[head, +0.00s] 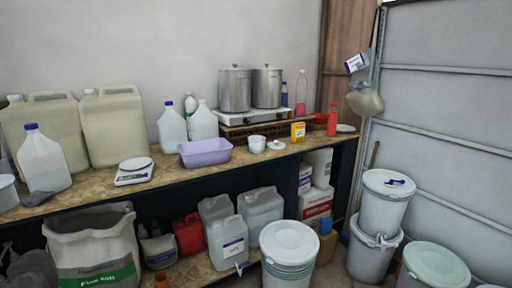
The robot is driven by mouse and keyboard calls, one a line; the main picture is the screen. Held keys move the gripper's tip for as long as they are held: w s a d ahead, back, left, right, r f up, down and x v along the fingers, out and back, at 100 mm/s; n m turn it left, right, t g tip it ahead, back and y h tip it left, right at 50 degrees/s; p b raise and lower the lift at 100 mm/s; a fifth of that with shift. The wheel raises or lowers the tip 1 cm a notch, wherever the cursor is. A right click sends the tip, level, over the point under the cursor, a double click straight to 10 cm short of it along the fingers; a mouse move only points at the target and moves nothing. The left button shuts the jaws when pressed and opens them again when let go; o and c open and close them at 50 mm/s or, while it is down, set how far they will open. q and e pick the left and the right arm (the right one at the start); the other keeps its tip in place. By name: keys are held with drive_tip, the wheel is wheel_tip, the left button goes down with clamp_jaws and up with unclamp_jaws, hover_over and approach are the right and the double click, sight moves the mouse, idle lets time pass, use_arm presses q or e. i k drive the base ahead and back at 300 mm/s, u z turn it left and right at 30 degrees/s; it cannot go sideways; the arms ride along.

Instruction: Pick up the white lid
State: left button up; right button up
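Several white lids show in the head view. A large round white lid (289,241) sits on a white drum (288,279) on the floor at the lower middle. Another white lid (386,181) covers the upper of two stacked white drums at the right, with a small dark blue item on it. A small flat white disc (276,145), possibly a lid, lies on the table beside a small white tub (257,144). I cannot tell which lid the task names. Neither of my grippers is in view.
The wooden table (90,190) carries large jugs, a scale (134,172), a lilac basin (205,152) and two steel pots on a stove. Under it stand a sack (95,250), a red can and jugs. A drum with a pale green lid (435,262) stands at the lower right.

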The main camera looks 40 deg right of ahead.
sight(275, 145)
drive_tip(key=z, duration=1.4)
drive_tip(key=i, duration=0.6)
drive_tip(key=u, duration=0.35)
drive_tip(key=i, duration=1.45)
drive_tip(key=u, duration=0.7)
